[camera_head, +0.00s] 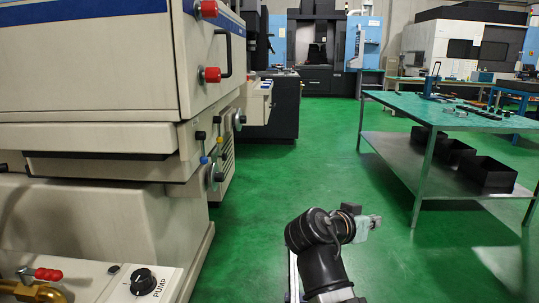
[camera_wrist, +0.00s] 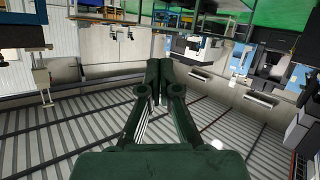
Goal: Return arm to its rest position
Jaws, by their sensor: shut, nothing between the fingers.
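My gripper (camera_head: 374,222) shows small at the end of my black arm, low in the middle of the head view, above the green floor. It points to the right and touches nothing. In the wrist view my gripper (camera_wrist: 158,84) fills the middle, with its two dark fingers close together and nothing between them. The wrist picture is upside down, with the ceiling at the bottom and the green floor at the top. My arm is bent at a rounded joint and partly cut off by the bottom edge of the head view.
A large beige machine (camera_head: 95,140) with red-knobbed handles and a pump dial (camera_head: 143,282) stands close on the left. A green-topped table (camera_head: 455,112) with black bins (camera_head: 486,172) on its lower shelf stands on the right. Green floor (camera_head: 330,150) lies clear between them.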

